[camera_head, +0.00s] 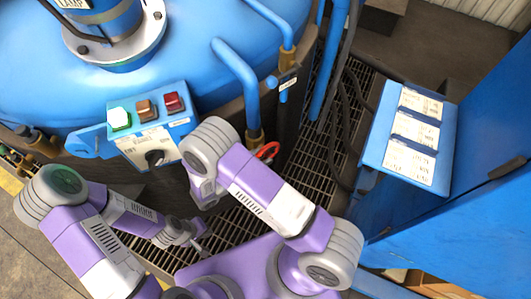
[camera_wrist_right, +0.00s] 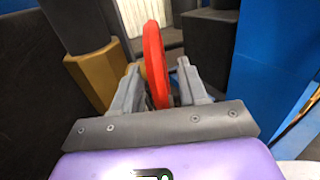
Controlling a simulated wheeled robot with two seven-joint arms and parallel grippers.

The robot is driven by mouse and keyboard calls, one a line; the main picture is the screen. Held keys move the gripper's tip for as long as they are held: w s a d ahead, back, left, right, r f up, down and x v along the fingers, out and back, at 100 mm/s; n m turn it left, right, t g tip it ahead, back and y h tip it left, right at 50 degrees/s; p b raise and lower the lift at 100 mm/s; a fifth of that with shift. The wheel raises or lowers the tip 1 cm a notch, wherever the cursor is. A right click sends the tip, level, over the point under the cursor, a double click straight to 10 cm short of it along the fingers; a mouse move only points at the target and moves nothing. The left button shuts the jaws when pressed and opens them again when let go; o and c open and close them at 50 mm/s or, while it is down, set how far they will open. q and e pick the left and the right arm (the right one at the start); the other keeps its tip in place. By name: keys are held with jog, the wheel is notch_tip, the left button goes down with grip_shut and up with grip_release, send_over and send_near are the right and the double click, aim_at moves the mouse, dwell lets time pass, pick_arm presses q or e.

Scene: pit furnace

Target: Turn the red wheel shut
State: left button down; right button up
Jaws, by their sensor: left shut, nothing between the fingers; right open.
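The red wheel (camera_head: 268,151) shows as a small part of a red rim beside a blue pipe in the head view, largely hidden by my right arm. In the right wrist view, the red wheel (camera_wrist_right: 155,62) stands edge-on, and its rim reaches between the two grey fingers of my right gripper (camera_wrist_right: 160,88). That gripper is open, with the fingers on either side of the rim; I cannot tell whether they touch it. My left gripper (camera_head: 203,245) is shut and empty, low over the floor grating and away from the wheel.
A blue furnace vessel (camera_head: 195,75) fills the upper left. A button box (camera_head: 180,128) with green, orange and red buttons stands in front of it. A blue label panel (camera_head: 375,150) and blue cabinet (camera_head: 465,215) are on the right. Brass fittings (camera_wrist_right: 98,75) sit close left of the wheel.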

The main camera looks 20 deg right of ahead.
jog(key=shift+x, duration=1.1)
grip_shut()
